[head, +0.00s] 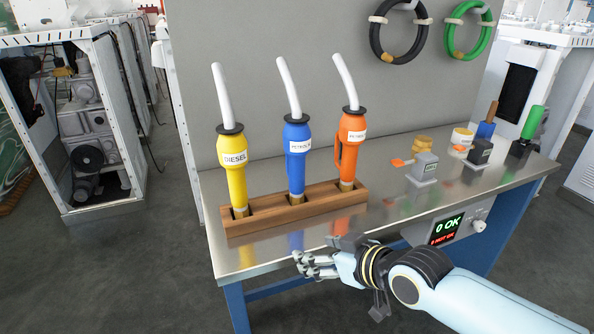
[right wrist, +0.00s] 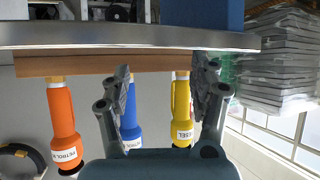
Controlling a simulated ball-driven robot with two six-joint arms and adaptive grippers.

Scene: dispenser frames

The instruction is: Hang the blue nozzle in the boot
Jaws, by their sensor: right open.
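The blue nozzle (head: 296,155) stands upright in a wooden rack (head: 270,219) on the metal bench, spout up, between a yellow nozzle (head: 234,172) labelled diesel and an orange nozzle (head: 351,140). My right gripper (head: 308,264) is open and empty at the bench's front edge, in front of the rack and lower. In the right wrist view, which is upside down, the blue nozzle (right wrist: 127,115) shows partly hidden behind one finger, and the yellow nozzle shows between the fingers. I cannot make out a boot for sure. My left gripper is out of view.
A display box (head: 447,229) reading "0 OK" hangs at the bench front. Small blocks and handled tools, including a green-handled one (head: 532,122), stand at the right. Black (head: 399,30) and green (head: 468,28) hoses hang on the grey panel. Bench space before the rack is clear.

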